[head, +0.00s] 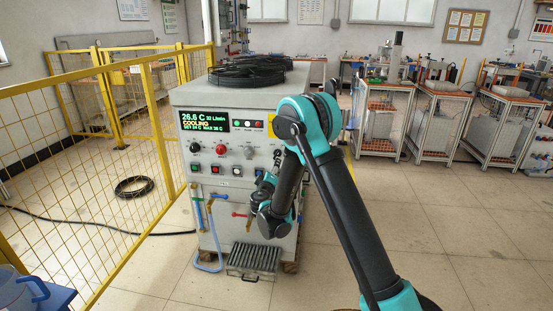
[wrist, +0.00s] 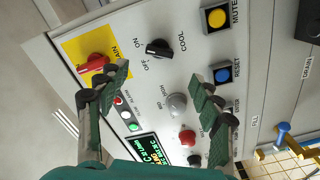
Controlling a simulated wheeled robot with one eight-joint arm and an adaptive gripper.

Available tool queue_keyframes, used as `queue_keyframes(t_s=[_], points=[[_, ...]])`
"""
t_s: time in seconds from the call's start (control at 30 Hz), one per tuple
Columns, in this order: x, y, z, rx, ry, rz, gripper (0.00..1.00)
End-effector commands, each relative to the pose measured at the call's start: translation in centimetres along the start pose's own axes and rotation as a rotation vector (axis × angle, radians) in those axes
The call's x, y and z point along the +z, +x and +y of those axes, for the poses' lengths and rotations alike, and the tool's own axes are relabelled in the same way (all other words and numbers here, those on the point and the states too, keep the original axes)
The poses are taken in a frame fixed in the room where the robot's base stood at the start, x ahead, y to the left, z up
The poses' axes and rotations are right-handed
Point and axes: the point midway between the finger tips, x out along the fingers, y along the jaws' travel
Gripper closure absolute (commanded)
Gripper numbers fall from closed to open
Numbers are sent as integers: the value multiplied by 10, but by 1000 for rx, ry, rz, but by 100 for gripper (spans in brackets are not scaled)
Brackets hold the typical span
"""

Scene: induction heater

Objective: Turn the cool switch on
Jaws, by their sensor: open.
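The cool switch (wrist: 158,48) is a black rotary knob on the light grey panel in the wrist view. "COOL" is printed beside it, with OFF and ON marks on its left. I cannot tell for sure which mark it points to. No contact with the knob shows. In the head view my gripper (head: 266,182) is at the cabinet's right front.
A red main switch (wrist: 93,66) on a yellow plate lies close to the left finger. Yellow (wrist: 216,18) and blue (wrist: 223,75) buttons and a grey knob (wrist: 177,105) are nearby. The cabinet's display (head: 208,121) reads COOLING. A yellow fence (head: 110,160) stands left; floor is clear right.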

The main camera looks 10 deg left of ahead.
Motion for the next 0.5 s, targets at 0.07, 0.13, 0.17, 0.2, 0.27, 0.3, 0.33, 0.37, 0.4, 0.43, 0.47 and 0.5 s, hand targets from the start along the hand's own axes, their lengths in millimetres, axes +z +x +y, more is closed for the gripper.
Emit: queue_keyframes(t_s=[0.07,0.13,0.17,0.2,0.27,0.3,0.33,0.37,0.4,0.43,0.47,0.5], points=[[1,17,0,1,0,-2,34],[1,31,0,1,0,-2,34],[1,37,0,1,0,-2,34],[1,45,0,1,0,-2,34],[1,57,0,1,0,-2,34],[1,64,0,1,0,-2,34],[1,69,0,1,0,-2,34],[1,74,0,1,0,-2,34],[1,80,0,1,0,-2,34],[1,84,0,1,0,-2,34],[1,88,0,0,0,-2,34],[1,93,0,0,0,-1,34]])
